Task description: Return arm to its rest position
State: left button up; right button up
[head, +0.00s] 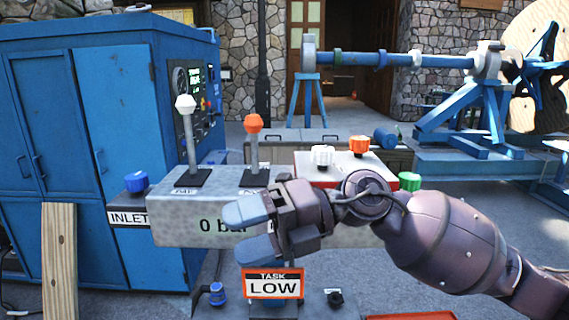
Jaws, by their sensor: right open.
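My right gripper (250,228) is in front of the grey control box (180,229), its arm coming in from the right. Its blue-tipped fingers point left, and it is open with nothing seen between them. It hides part of the box's front face and the end of the "0 bar" label. A white-knobbed lever (187,130) and an orange-knobbed lever (253,140) stand upright on the box, apart from the gripper. My left gripper is not in view.
White (321,156), orange (359,145) and green (409,181) knobs sit behind my right arm. A "TASK LOW" sign (273,284) is just below the gripper. A blue cabinet (130,130) stands left. A blue reel stand (470,110) is at back right.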

jog(key=w+d+f+m+t, duration=0.3)
jog(key=d+f+m+t, duration=0.45)
jog(key=m+t, duration=0.45)
jog(key=w+d+f+m+t, duration=0.4)
jog(key=d+f+m+t, duration=0.2)
jog(key=f+m+t, duration=0.5)
jog(key=s+d+f+m+h, duration=0.4)
jog(key=d+f+m+h, duration=0.5)
jog(key=f+m, duration=0.3)
jog(key=s+d+f+m+g+h, duration=0.3)
jog(key=s+d+f, duration=0.2)
jog(key=s+f, duration=0.3)
jog(key=s+d+f+m+g+h, duration=0.3)
jog(key=s+d+f+g, duration=0.1)
jog(key=s+f, duration=0.5)
jog(key=shift+s+d+h, duration=0.2)
jog(key=shift+d+h, duration=0.1)
jog(key=shift+d, duration=0.15)
